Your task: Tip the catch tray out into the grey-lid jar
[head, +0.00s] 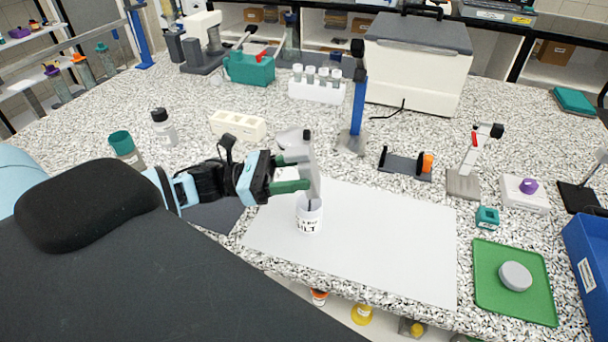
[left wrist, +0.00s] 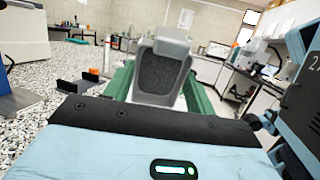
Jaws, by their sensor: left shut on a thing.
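My left gripper (head: 292,172), with green fingers, is shut on the light grey catch tray (head: 315,172). The tray is tipped steeply, its low end just above the mouth of the open white jar (head: 309,222). The jar stands upright on the white sheet, with a dark label ending in "ILT". A thin dark streak shows at the jar's mouth; I cannot tell if it is falling grains. In the left wrist view the tray (left wrist: 160,73) sits between the green fingers, with a dark grey inner surface. A round grey lid (head: 515,276) lies on a green tray. My right gripper is not in view.
The white sheet (head: 380,245) is clear right of the jar. The green tray (head: 487,300) and a blue bin (head: 590,255) are at the right. A blue post (head: 357,110), a cream block (head: 238,125) and a black-and-orange holder (head: 405,165) stand behind.

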